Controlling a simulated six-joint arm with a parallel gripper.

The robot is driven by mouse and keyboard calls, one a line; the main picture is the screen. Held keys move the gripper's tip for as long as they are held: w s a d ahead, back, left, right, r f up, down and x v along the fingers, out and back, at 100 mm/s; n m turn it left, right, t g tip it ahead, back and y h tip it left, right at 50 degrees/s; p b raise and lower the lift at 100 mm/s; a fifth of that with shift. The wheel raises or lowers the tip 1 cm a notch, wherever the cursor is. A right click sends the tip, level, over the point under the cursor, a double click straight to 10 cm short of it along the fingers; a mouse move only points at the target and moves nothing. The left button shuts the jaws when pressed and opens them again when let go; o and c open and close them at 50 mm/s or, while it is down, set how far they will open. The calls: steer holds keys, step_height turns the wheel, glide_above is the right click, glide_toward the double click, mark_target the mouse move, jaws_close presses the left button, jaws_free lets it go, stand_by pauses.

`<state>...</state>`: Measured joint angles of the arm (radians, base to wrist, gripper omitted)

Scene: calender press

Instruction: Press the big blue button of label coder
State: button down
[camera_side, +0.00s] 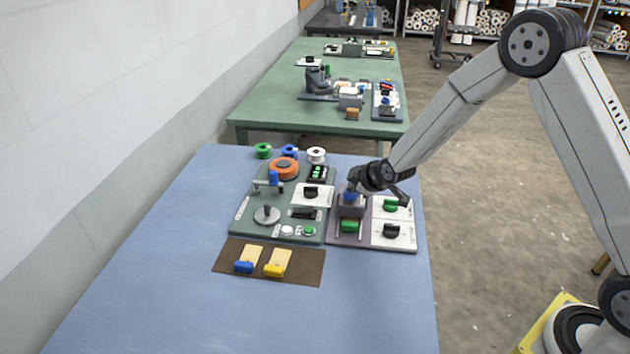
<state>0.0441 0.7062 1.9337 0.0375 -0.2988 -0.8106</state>
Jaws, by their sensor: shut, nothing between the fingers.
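The label coder appears to be the unit on the grey-purple base plate (346,240) at the right side of the blue table. It has a grey block (352,210) with a blue button (350,196) on top, and a green part in front of it. My gripper (352,187) is shut and empty, with its tip right at the blue button. The tip partly hides the button, and I cannot tell whether they touch or whether the button is pushed down.
A white panel with a green knob (391,205) and a black knob (391,231) lies right of the block. Left is a green board (240,214) with spools, knobs and small buttons. A brown mat (224,258) holds blue and yellow tools. The table's front (250,320) is clear.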

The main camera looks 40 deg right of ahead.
mark_target(353, 194)
steer(key=shift+f, duration=0.45)
stand_by(0.7)
steer(key=shift+r, duration=1.2)
steer(key=shift+r, duration=0.15)
steer(key=shift+r, duration=2.4)
steer(key=shift+s, duration=0.15)
steer(key=s+a+m+g, duration=0.2)
steer(key=s+m+g, duration=0.4)
steer(key=s, duration=2)
steer(key=shift+a+f+m+g, duration=0.25)
steer(key=shift+a+m+g, duration=0.05)
steer(key=shift+m, duration=0.9)
